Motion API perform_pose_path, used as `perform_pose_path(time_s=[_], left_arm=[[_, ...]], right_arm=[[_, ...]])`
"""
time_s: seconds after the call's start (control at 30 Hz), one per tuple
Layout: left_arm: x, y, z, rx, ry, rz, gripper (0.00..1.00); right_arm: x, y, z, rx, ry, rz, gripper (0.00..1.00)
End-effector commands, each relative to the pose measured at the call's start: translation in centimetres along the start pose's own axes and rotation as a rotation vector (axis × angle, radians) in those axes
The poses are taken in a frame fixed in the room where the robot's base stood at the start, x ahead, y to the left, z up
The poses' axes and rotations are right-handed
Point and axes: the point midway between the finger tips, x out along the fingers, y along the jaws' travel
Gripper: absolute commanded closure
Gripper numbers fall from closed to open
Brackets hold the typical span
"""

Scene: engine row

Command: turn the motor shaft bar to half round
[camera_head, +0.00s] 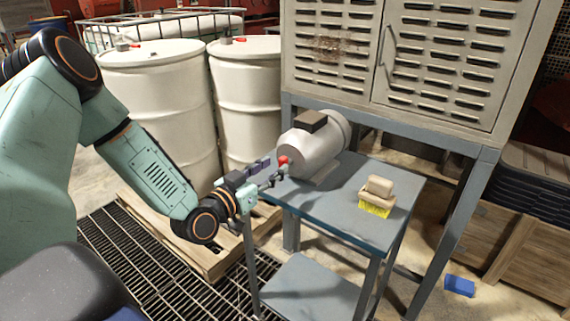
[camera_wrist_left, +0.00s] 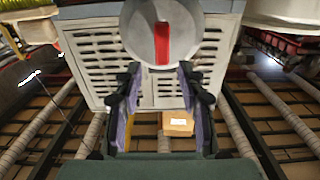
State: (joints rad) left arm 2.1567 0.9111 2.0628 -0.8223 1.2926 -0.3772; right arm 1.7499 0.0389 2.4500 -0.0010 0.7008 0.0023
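The grey motor (camera_head: 318,145) lies on its side on the blue-grey table, its shaft end facing my left gripper. A red shaft bar (camera_head: 283,161) is at that end. My left gripper (camera_head: 272,178) is just in front of the shaft end. In the wrist view its fingers (camera_wrist_left: 160,72) are spread and empty, with the bar above and between their tips; I cannot tell whether they touch it. My right gripper is out of view.
A brush with yellow bristles (camera_head: 376,207) lies on the table (camera_head: 335,210), right of the motor. A louvred cabinet (camera_head: 450,60) stands behind. White drums (camera_head: 160,100) on a pallet (camera_head: 200,255) are left. A blue block (camera_head: 459,286) lies on the floor.

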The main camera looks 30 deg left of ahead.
Motion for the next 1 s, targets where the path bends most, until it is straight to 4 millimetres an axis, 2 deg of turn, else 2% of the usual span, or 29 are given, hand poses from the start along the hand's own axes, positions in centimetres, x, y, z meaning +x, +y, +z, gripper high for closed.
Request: perform_pose_path(time_s=[0.2,0.4,0.8,1.0], left_arm=[[2.8,0.2,0.2,0.003,0.001,0.004,0.60],[4.6,0.3,0.1,0.001,0.000,0.002,0.60],[5.1,0.4,0.0,-0.002,0.000,-0.001,0.60],[5.1,0.4,0.0,-0.002,0.000,0.000,0.77]], right_arm=[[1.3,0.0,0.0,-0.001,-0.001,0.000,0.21],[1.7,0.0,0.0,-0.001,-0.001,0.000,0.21],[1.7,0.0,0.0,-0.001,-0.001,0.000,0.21],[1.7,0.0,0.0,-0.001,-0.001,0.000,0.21]])
